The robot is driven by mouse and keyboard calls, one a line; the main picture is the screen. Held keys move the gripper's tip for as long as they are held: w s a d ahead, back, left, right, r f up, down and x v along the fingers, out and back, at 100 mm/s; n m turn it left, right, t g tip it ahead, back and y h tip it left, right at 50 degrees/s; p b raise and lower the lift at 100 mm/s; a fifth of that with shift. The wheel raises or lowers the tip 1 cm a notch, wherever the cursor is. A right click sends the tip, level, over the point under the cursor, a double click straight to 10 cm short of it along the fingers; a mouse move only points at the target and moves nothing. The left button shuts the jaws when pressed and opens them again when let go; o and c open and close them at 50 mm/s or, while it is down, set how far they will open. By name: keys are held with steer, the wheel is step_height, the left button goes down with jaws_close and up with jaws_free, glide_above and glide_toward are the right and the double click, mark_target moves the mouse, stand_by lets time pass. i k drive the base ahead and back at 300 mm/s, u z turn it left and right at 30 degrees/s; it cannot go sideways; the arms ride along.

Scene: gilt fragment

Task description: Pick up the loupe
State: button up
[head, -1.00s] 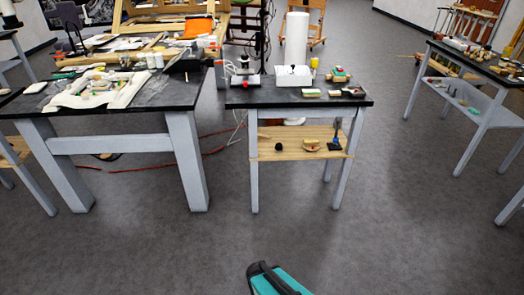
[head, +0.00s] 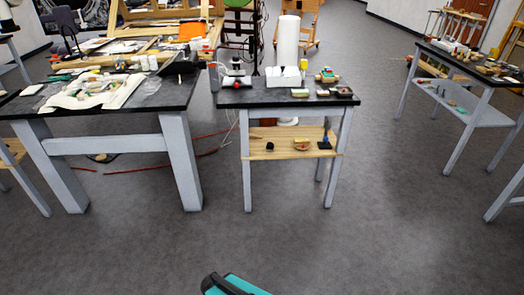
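I cannot pick out the loupe for certain; the small items on the tables are too small to tell at this distance. A small black-topped table (head: 262,98) stands ahead in the head view with several small objects on it. A larger black-topped table (head: 150,99) stands to its left, crowded with tools and papers. My gripper does not show in the head view. A teal and black part at the bottom edge looks like part of my own body.
The small table has a wooden lower shelf (head: 272,150) holding a few small objects. Another grey-legged table (head: 445,62) stands at the right. A white cylinder (head: 288,40) stands behind the small table. Red cable (head: 130,172) lies on the floor at left. The grey floor ahead is clear.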

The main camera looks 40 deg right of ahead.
mark_target(270, 147)
steer(key=z, duration=0.05)
steer(key=i, duration=1)
